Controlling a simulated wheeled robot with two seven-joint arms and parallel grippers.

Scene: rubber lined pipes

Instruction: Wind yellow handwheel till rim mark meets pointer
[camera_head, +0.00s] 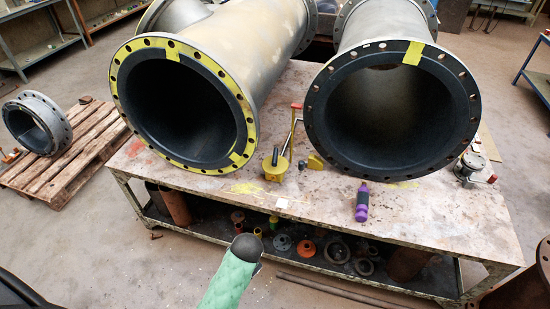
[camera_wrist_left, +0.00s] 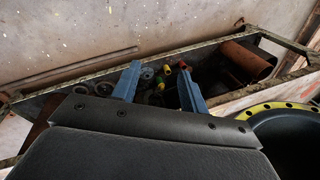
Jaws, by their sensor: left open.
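The yellow handwheel (camera_head: 275,168) sits on the bench top between the two big pipe openings, with a dark upright knob on it. A small yellow piece (camera_head: 315,161) stands just right of it; I cannot tell whether this is the pointer. The rim mark is too small to make out. My left gripper (camera_wrist_left: 157,82) is open and empty in the left wrist view, its two blue fingers apart over the bench's lower shelf. Its fingers are not visible in the head view, where a green-sleeved arm part of mine shows at the bottom. My right gripper is not in view.
A yellow-rimmed flanged pipe (camera_head: 118,95) and a grey flanged pipe (camera_head: 314,120) flank the handwheel. A red-topped upright (camera_head: 296,108) stands behind it. Several loose parts fill the lower shelf.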

